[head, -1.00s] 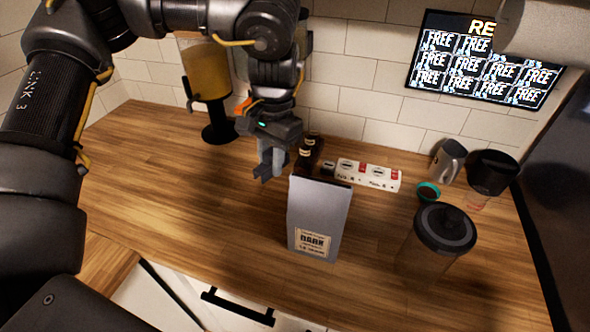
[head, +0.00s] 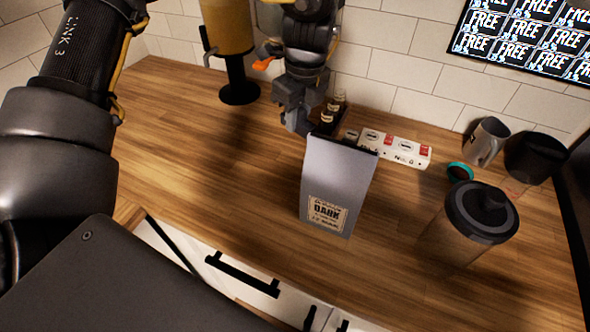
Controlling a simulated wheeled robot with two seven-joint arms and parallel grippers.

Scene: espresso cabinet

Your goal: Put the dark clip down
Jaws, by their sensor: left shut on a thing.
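My left gripper (head: 297,122) points down, just left of the top corner of a grey bag with a DARK label (head: 338,185). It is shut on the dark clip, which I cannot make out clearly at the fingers. The bag stands upright on the wooden counter, with a dark strip along its top edge. Whether the gripper touches the bag, I cannot tell. My right gripper is not in view.
Behind the bag are small dark bottles (head: 334,108) and a white strip with red marks (head: 400,150). A lidded jar (head: 470,225), a teal-rimmed cup (head: 459,173), a metal jug (head: 486,141) and a dark container (head: 535,157) stand right. The counter's left (head: 190,150) is clear.

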